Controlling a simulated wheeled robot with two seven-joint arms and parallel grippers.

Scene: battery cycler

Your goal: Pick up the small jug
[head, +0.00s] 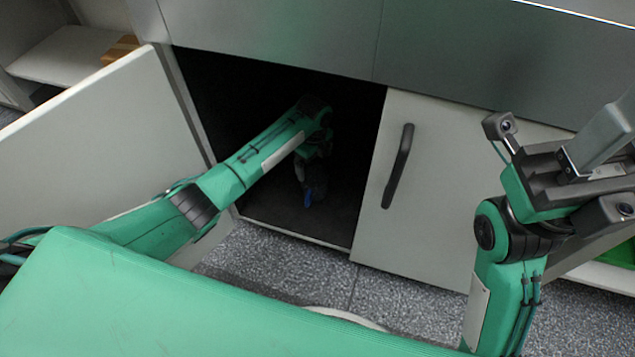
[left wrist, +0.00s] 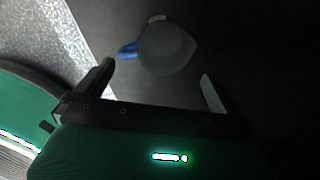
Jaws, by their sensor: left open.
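The small jug (left wrist: 170,52) has a greyish, see-through-looking body and a blue handle, and stands on the dark cabinet floor in the left wrist view. In the head view only a small blue part of it (head: 308,198) shows clearly in the dark. My left gripper (left wrist: 158,84) is open, with one finger on each side of the view and the jug just beyond the fingertips, apart from them as far as I can tell. In the head view this gripper (head: 312,185) is inside the cabinet, mostly in shadow. My right gripper (head: 604,140) is raised at the right; its jaws are unclear.
The cabinet's left door (head: 95,150) stands open. The right door (head: 425,190) is shut and has a black handle (head: 398,165). The cabinet's front edge (head: 290,234) runs below my left arm. The dark cabinet floor around the jug looks clear.

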